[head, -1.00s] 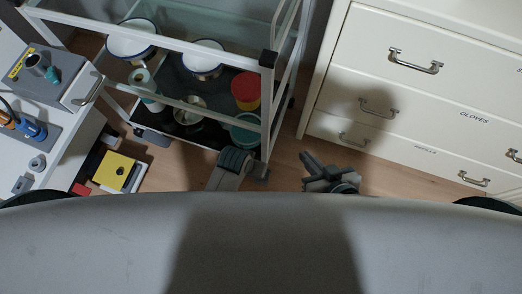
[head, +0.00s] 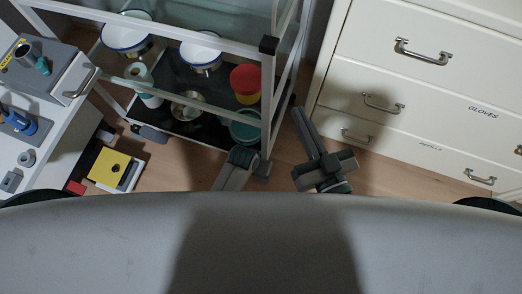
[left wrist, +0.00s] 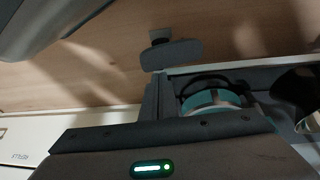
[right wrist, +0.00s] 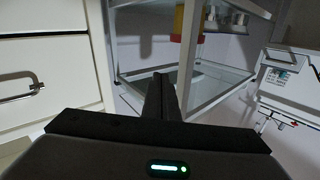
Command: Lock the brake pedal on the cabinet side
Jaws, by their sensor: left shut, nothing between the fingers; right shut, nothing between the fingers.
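The trolley (head: 181,97) has a pale frame and a dark lower shelf. A dark, flat brake pedal (left wrist: 172,53) juts out over the floor at its lower corner in the left wrist view; whether it is pressed cannot be told. In the head view a grey piece (head: 262,170) at the trolley's near right corner seems to be it. My left gripper (head: 242,154) is shut and empty just left of that corner; its fingers (left wrist: 154,97) point towards the pedal. My right gripper (head: 300,115) is shut and empty between trolley and cabinet; its fingers (right wrist: 160,92) also show.
The white drawer cabinet (head: 420,85) stands to the right, with a strip of bare floor before it. Another dark pedal (head: 150,135) is at the trolley's left corner. A yellow-topped object (head: 110,169) lies at the left.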

